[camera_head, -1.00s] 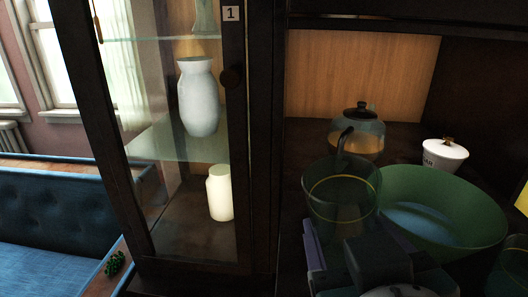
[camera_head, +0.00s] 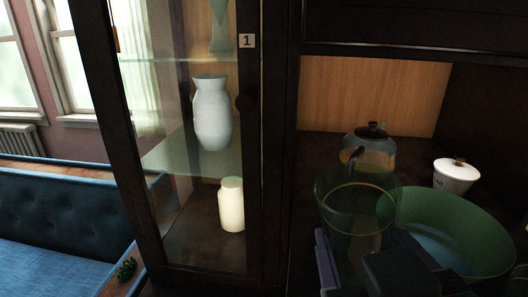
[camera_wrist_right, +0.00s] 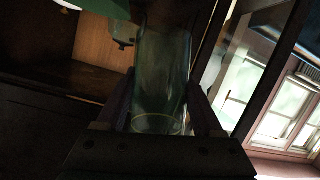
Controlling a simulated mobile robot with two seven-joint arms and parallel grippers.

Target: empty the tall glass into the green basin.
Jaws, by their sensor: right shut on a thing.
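The tall glass (camera_head: 345,215) is clear and greenish with a yellow line around it. It stands roughly upright in the head view, in front of the left part of the green basin (camera_head: 470,225). My right gripper (camera_head: 350,262) is shut on the glass, with its fingers on either side; the glass also shows between the fingers in the right wrist view (camera_wrist_right: 162,80). The basin is wide and open, with a bluish patch inside. Whether the glass holds anything is hard to tell. My left gripper is not in view.
A glass teapot (camera_head: 368,150) with a dark lid stands behind the glass. A white lidded pot (camera_head: 456,175) stands behind the basin. At left is a glass-door cabinet with a white vase (camera_head: 212,115) and a cream jar (camera_head: 231,205). A blue sofa (camera_head: 55,225) is beyond.

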